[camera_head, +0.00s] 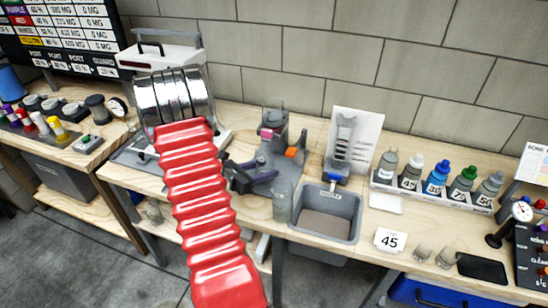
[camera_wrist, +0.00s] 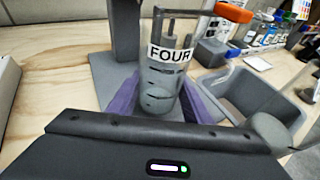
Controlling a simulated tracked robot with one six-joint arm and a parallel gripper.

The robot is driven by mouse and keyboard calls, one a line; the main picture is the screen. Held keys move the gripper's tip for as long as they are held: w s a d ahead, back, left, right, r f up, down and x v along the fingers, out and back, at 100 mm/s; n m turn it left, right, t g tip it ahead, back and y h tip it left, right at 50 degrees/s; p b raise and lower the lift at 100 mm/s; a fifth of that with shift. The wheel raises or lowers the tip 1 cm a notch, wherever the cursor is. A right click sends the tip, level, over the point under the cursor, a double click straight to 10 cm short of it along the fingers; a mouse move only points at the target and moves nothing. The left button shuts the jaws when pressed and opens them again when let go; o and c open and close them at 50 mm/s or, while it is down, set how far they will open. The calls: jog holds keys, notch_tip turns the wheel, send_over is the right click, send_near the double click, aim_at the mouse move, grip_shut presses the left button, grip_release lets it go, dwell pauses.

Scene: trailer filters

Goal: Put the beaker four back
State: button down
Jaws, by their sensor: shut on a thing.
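The clear beaker marked FOUR (camera_wrist: 165,84) stands roughly upright in the wrist view, in front of a grey stand (camera_wrist: 124,36). My gripper (camera_wrist: 160,98) is shut on it, with a purple finger at each side. In the head view my gripper (camera_head: 252,172) is low at the left of the grey stand (camera_head: 275,145). I cannot clearly pick out the held beaker in the head view. I cannot tell whether its bottom rests on the stand's grey base.
A grey basin (camera_head: 351,214) lies to the right. A grey translucent cup (camera_head: 282,206) stands at its left, near the bench edge. Several bottles (camera_head: 437,178) stand in a white rack.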

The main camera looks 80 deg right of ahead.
jog(key=shift+s+d, duration=0.2)
jog(key=shift+d, duration=2.15)
jog(key=shift+d, duration=0.4)
jog(key=d, duration=0.3)
jog(key=shift+s+d+f, duration=0.1)
jog(key=shift+s+f, duration=0.15)
jog(key=shift+s, duration=0.05)
jog(key=shift+f, duration=0.5)
jog(key=shift+w, duration=0.15)
jog(key=shift+f, duration=0.1)
jog(key=c, duration=0.9)
grip_release()
